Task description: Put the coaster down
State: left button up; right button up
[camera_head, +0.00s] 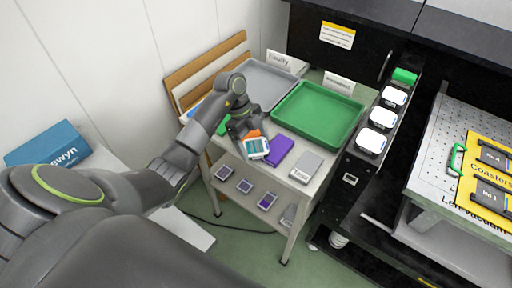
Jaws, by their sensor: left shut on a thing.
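My left gripper (247,138) is shut on a small square coaster (257,148) with a teal face and a pale border. It holds the coaster tilted at the front left part of the small table (304,186). An orange patch shows just behind the coaster; I cannot tell what it belongs to. The gripper hides part of the tabletop, and I cannot tell whether the coaster touches it. My right gripper is not in view.
A purple block (280,151) and a grey block (306,166) lie right of the coaster. A green tray (318,134) and a grey tray (265,66) stand behind. Several square items lie on the lower shelf. A black cabinet with white-topped things stands at right.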

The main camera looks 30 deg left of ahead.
aim_at(254, 145)
pick_arm(q)
jog(key=shift+r, duration=0.2)
notch_tip(254, 145, up, 5)
jog(key=shift+f, duration=0.1)
notch_tip(254, 145, up, 5)
jog(key=p, duration=0.5)
jog(key=shift+f, duration=0.1)
jog(key=shift+f, duration=0.15)
